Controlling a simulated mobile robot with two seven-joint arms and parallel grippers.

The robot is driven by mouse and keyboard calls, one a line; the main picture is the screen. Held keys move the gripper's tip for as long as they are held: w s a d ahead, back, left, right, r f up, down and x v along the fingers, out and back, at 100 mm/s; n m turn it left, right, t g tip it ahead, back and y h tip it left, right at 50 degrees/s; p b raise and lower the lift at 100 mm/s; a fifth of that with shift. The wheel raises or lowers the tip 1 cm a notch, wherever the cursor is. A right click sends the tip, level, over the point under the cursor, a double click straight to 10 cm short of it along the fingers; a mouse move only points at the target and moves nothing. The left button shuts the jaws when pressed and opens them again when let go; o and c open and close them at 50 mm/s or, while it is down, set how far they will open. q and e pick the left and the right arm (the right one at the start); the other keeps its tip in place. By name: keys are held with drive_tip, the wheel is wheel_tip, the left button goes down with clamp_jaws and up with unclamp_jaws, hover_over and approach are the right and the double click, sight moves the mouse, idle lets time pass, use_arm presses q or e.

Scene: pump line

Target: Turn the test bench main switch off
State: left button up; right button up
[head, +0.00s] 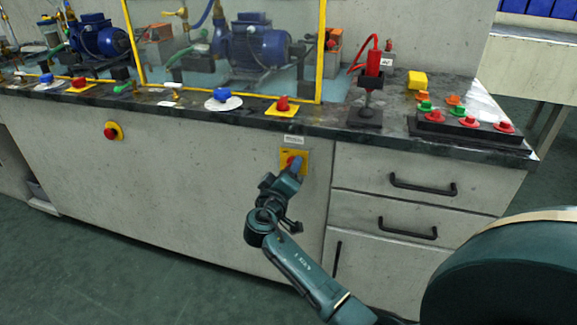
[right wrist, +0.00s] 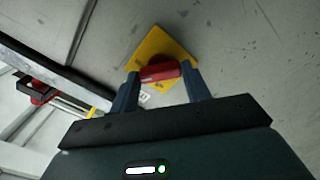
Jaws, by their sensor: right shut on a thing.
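The main switch is a red rotary handle on a yellow square plate, set in the front panel of the bench below a small label. In the head view the yellow plate (head: 303,156) shows behind my right gripper (head: 292,168), which covers most of the handle. In the right wrist view the red handle (right wrist: 160,72) sits between the two fingers of my right gripper (right wrist: 160,85), which is shut on it. The yellow plate (right wrist: 150,45) looks tilted in that view. My left gripper is not in view.
A red emergency button (head: 111,131) sits on the panel to the left. Drawers with black handles (head: 408,229) are to the right. On the worktop are a red button on a yellow base (head: 283,104), a blue knob (head: 221,95) and a black button box (head: 470,126).

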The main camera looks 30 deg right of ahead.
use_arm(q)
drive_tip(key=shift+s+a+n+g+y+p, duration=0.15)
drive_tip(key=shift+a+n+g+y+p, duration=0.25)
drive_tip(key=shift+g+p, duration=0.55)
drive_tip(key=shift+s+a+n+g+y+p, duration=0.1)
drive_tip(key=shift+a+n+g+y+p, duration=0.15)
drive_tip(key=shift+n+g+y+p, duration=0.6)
use_arm(e)
drive_tip(key=shift+d+r+n, duration=0.1)
drive_tip(key=shift+r+n, duration=0.05)
drive_tip(key=shift+n, duration=3.55)
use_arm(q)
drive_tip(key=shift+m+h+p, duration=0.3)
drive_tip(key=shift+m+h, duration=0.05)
use_arm(e)
drive_tip(key=o, duration=1)
